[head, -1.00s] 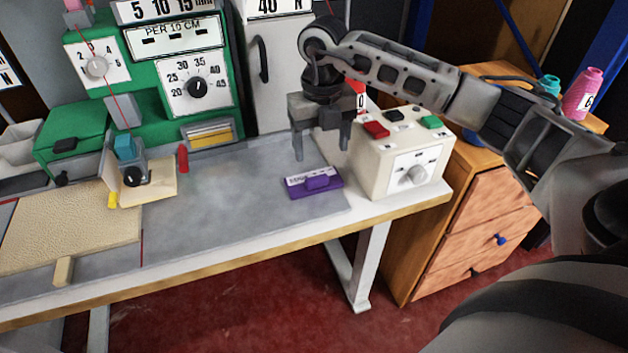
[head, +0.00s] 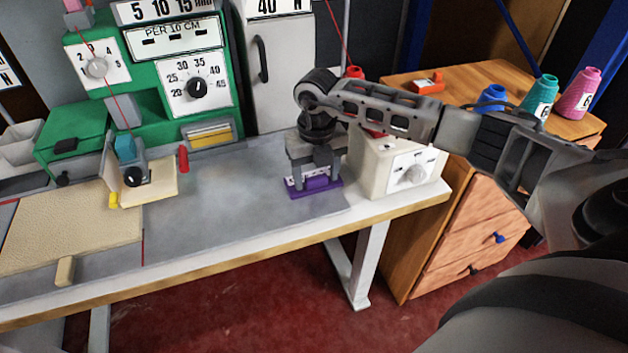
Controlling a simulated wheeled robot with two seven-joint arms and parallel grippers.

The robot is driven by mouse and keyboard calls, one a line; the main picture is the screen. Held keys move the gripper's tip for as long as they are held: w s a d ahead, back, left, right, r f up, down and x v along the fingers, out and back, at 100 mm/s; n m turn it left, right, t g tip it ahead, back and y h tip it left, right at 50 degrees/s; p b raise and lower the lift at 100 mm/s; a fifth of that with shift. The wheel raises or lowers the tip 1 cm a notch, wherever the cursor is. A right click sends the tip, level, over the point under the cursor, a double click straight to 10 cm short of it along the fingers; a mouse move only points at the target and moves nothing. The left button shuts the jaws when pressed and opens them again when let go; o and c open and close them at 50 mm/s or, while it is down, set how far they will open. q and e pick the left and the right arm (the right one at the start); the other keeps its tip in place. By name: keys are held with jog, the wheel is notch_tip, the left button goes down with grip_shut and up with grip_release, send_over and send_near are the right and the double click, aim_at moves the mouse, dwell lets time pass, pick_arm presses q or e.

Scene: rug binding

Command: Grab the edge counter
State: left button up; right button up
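The edge counter seems to be the small purple block (head: 318,192) with a white label strip and a raised purple part, lying on the grey bench top near its right end. The label is partly covered and cannot be read in full. My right gripper (head: 316,178) points down right over it, with its fingers apart on either side of the raised part. The fingertips are low at the counter's back; I cannot tell whether they touch it. The counter lies flat on the bench. My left gripper is out of view.
A cream control box (head: 395,170) with a dial stands close to the right of the counter. A green machine (head: 160,75) stands at the back left. A tan mat (head: 70,228) lies at left. A wooden drawer cabinet (head: 470,225) with spools is at right. The bench middle is clear.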

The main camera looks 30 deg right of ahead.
jog(key=c, duration=0.7)
